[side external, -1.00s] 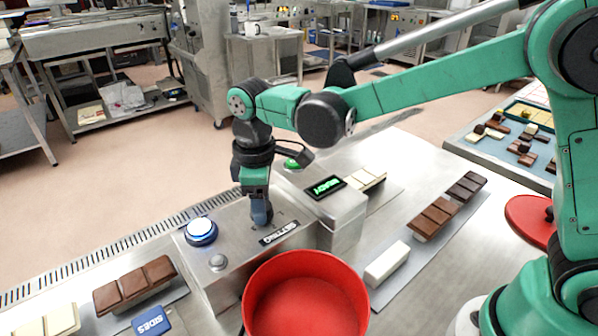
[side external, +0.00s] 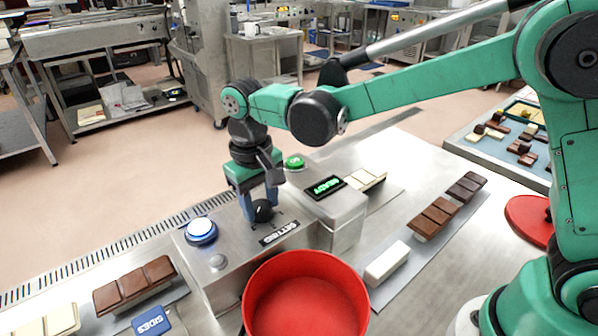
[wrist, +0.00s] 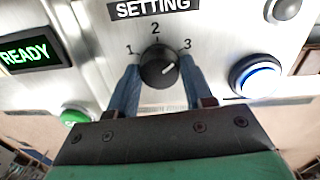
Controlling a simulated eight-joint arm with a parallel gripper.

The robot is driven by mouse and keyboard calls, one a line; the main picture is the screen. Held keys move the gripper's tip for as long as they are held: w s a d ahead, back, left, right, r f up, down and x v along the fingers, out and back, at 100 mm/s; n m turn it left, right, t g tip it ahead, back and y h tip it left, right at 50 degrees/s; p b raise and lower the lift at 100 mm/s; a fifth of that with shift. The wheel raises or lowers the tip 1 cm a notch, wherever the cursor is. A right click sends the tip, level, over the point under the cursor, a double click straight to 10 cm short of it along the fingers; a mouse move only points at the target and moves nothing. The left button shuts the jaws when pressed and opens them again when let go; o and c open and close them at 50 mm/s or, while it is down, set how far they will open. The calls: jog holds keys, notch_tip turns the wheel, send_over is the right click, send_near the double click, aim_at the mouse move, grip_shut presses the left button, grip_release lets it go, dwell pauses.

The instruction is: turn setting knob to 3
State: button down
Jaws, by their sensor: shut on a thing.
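The setting knob (wrist: 158,66) is a round black dial on a steel panel, with the numbers 1, 2 and 3 around it. Its white mark points to the right in the wrist view, on the side of the 3 and slightly below that number. My gripper (wrist: 160,76) has its two blue fingers on either side of the knob, shut on it. In the side view my gripper (side external: 260,203) points down at the steel box, and the knob (side external: 262,211) shows dark between the fingers. The SETTING label (side external: 279,233) is beside it.
A blue-lit button (side external: 201,231) and a small grey button (side external: 218,262) are nearby on the box. A READY display (side external: 326,187) and a green button (side external: 294,162) stand on the other side. A red bowl (side external: 252,306) is in front; chocolate bars (side external: 435,217) lie on the right.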

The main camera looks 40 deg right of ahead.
aim_at(260, 206)
jog(key=shift+m, duration=0.7)
jog(key=shift+c, duration=1.7)
grip_release()
jog(key=shift+a+r, duration=0.15)
jog(key=shift+r, duration=2.65)
